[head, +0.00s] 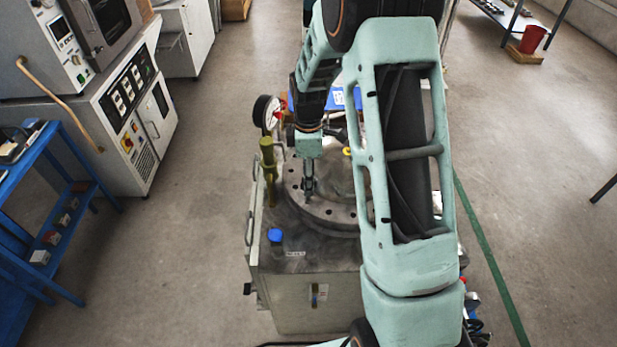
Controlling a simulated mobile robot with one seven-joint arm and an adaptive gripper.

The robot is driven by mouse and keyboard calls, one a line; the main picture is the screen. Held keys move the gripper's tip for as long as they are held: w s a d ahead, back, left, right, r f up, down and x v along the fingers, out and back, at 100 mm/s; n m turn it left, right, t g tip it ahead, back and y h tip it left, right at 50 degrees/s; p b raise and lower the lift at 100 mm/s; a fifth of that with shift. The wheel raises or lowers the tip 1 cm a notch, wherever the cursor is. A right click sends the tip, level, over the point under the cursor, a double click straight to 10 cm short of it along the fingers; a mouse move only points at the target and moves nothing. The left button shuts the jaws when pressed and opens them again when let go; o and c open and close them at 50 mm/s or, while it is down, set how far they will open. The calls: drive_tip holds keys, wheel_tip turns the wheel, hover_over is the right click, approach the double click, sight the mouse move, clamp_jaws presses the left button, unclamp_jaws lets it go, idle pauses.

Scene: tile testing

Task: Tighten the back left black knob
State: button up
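A metal test machine (318,257) with a round bolted flange (330,215) on top stands in the middle of the head view. My gripper (309,195) points down over the left part of the flange. Its fingers are small and dark here, and I cannot tell whether they are open or shut, or whether they touch anything. I cannot make out a back left black knob on the machine; my arm covers much of its back and right side.
A round gauge (267,112) and a yellow-green upright post (268,160) stand close to the left of my gripper. A blue cap (275,235) is on the machine's front left. A blue bench (50,215) and grey cabinets (120,105) are further left, with open floor between.

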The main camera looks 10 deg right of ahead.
drive_tip(key=shift+f, duration=0.5)
drive_tip(key=c, duration=1.2)
drive_tip(key=shift+o, duration=0.2)
drive_tip(key=shift+m, duration=0.4)
drive_tip(key=m+b, duration=0.2)
drive_tip(key=m, duration=0.1)
drive_tip(key=shift+m, duration=0.4)
drive_tip(key=m+b, duration=0.1)
drive_tip(key=m, duration=0.3)
drive_tip(key=shift+m+b, duration=0.3)
drive_tip(key=m+b, duration=0.1)
drive_tip(key=m, duration=0.7)
drive_tip(key=shift+m, duration=0.3)
